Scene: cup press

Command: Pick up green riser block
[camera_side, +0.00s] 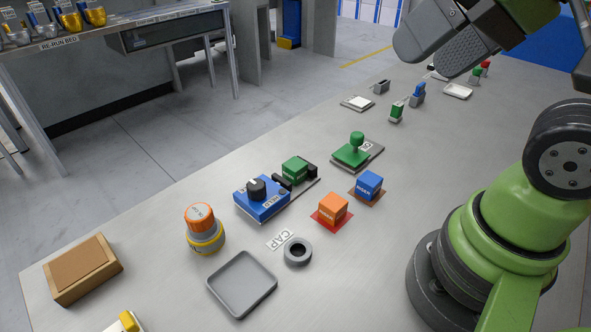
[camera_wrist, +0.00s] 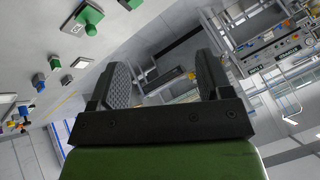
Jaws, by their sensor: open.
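The green riser block (camera_side: 295,168) sits in a fixture in the middle of the table in the side view, between a blue unit with a black knob (camera_side: 262,197) and a black end piece (camera_side: 311,170). I cannot make it out in the wrist view. My gripper (camera_side: 446,45) is high at the upper right in the side view, well above and away from the block. In the wrist view its two dark pads (camera_wrist: 165,82) stand wide apart with nothing between them.
An orange block (camera_side: 333,208) and a blue block (camera_side: 369,184) stand just right of the fixture. A green knobbed plate (camera_side: 352,152) is behind. An orange-topped cup (camera_side: 204,228), grey tray (camera_side: 242,284), grey ring (camera_side: 298,252) and brown box (camera_side: 83,270) are nearer.

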